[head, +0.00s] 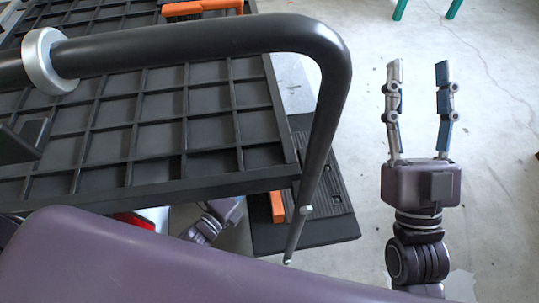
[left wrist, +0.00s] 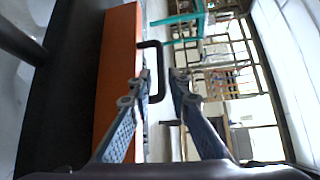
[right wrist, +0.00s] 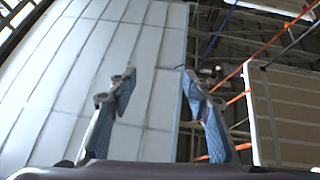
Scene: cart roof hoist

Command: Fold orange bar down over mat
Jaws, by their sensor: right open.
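In the left wrist view an orange bar (left wrist: 118,75) stands lengthwise beside a dark surface, with a black C-shaped handle (left wrist: 158,72) on its side. My left gripper (left wrist: 164,76) is open, its fingertips close to the handle; I cannot tell whether they touch. In the head view an orange piece (head: 278,206) shows below the cart platform's corner, beside a black ribbed mat (head: 322,190). The platform hides much of both, and the left gripper's fingers do not show there. My right gripper (head: 420,72) is open and empty over bare floor, right of the mat.
A black gridded cart platform (head: 160,110) fills the left of the head view. Its bent black push handle (head: 335,95) crosses above it and reaches down past the mat. Another orange piece (head: 200,8) shows at the top. The concrete floor (head: 490,140) at the right is clear.

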